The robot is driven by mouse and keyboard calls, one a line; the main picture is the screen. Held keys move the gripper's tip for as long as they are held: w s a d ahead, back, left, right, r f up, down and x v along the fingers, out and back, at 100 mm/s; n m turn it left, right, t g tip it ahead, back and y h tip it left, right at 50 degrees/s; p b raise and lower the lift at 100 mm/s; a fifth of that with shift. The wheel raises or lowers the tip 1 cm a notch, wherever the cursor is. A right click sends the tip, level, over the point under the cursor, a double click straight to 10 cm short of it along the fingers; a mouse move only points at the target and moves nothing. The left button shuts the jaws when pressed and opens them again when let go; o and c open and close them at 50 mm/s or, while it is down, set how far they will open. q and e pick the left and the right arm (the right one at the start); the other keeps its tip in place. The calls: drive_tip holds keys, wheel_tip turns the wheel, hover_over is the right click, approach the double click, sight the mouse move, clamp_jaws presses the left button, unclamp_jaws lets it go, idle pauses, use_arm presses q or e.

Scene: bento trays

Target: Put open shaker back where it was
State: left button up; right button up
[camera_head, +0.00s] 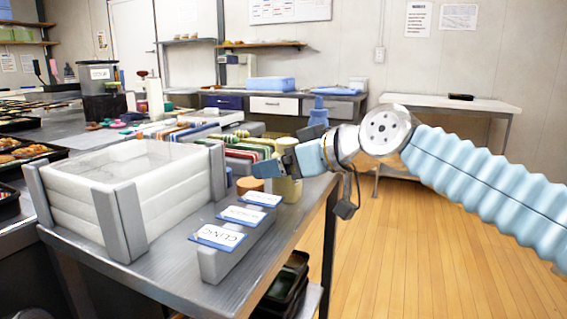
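A pale yellow cylindrical container (289,190), perhaps the shaker, stands at the right part of the metal table, partly hidden by my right gripper. Whether its top is open cannot be seen. A short brown-orange round item (249,186) sits just left of it. My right gripper (283,158) reaches in from the right, with its dark fingers at the container's upper part. I cannot tell whether the fingers touch it or are closed on it. My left gripper is not in view.
A white bin with grey corner posts (130,225) fills the near left of the table. A grey block with labelled cards (228,245) stands at the front. Rows of coloured items (215,150) lie behind. Open wooden floor (430,250) is at the right.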

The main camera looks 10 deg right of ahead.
drive_tip(key=shift+r, duration=0.2)
drive_tip(key=v, duration=1.2)
drive_tip(key=shift+f, duration=0.1)
idle(0.9)
